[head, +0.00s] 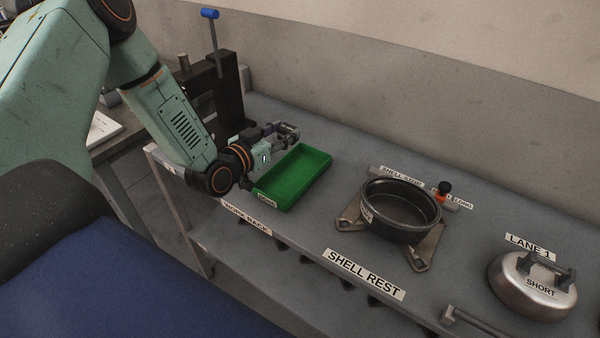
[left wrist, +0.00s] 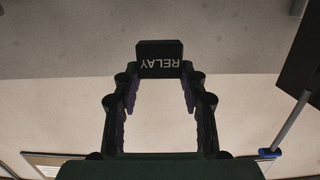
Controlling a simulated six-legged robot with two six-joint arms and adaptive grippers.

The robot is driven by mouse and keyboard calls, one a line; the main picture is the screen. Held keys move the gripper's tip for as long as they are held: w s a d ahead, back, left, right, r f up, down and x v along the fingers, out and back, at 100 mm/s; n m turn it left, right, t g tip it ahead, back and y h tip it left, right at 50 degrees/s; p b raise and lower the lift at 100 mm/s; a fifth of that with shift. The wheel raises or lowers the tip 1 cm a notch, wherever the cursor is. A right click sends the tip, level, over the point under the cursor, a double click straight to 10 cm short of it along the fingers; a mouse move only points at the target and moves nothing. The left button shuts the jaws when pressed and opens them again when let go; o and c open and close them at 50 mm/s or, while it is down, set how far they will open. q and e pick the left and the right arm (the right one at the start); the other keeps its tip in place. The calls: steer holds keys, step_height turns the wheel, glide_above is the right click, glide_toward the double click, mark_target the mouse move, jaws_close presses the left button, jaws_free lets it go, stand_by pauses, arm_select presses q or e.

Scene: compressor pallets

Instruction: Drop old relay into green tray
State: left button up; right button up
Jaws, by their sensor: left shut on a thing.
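The green tray (head: 318,158) lies on the grey bench in the head view, its inside looking empty where I can see it. My left gripper (head: 287,131) is at the tray's far left side, seemingly above or beside its rim; the exact height is hard to tell. In the left wrist view my left gripper (left wrist: 160,78) is shut on a black block, the relay (left wrist: 160,60), marked RELAY, which reads upside down there. The relay is too small to make out surely in the head view. My right gripper is not in view.
A dark press-like stand with a blue-ended lever (head: 209,14) stands behind my left arm. Right of the tray, a dark round shell (head: 400,212) sits on a bracket. A metal dome marked SHORT (head: 533,287) is farther right. The wall (head: 420,80) closes the back.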

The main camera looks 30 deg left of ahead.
arm_select(q)
step_height(320, 180, down, 5)
steer(key=b, duration=0.4)
steer(key=o, duration=0.7)
steer(key=shift+w, duration=0.2)
steer(key=shift+o, duration=1.4)
steer(key=shift+w+a+f, duration=0.1)
steer(key=shift+a+f, duration=0.1)
steer(key=shift+o, duration=1.2)
steer(key=shift+s+d+r, duration=0.2)
steer(key=shift+d, duration=0.05)
